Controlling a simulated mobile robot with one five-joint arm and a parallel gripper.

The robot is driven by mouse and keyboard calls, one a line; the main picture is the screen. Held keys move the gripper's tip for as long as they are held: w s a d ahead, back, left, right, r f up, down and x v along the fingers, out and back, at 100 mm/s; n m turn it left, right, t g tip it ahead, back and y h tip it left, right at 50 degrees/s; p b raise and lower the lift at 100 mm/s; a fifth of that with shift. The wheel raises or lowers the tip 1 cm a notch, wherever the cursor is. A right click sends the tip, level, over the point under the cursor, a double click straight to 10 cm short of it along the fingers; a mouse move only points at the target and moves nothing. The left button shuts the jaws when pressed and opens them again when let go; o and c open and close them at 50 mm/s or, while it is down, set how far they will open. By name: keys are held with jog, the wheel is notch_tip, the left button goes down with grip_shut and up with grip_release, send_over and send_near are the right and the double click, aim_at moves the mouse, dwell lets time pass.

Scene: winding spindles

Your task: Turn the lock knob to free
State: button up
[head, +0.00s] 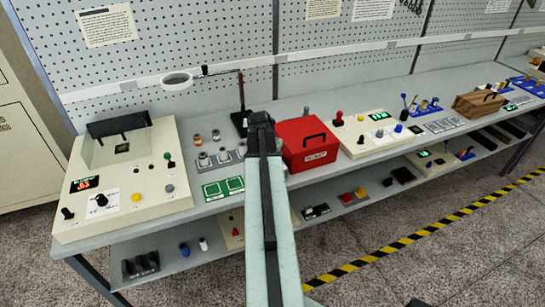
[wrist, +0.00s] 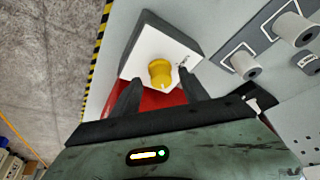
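A yellow knob (wrist: 160,73) stands on a white plate (wrist: 148,48) on top of a dark grey block (wrist: 183,28) in the wrist view. Small dark marks are printed on the plate beside it, too small to read. My gripper (wrist: 160,78) is open, one dark finger at each side of the knob's lower part in the picture. Whether the fingers touch the knob I cannot tell. In the head view my arm (head: 262,150) reaches over the bench and seems to hide the knob and the fingertips.
A red toolbox (head: 308,143) stands right of my arm. A magnifier lamp (head: 177,80) is behind. Control panels fill the bench (head: 190,222) on both sides.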

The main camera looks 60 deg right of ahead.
jog(key=shift+r, duration=0.1)
jog(key=p+v, duration=0.7)
jog(key=shift+r, duration=0.35)
jog(key=shift+a, duration=0.15)
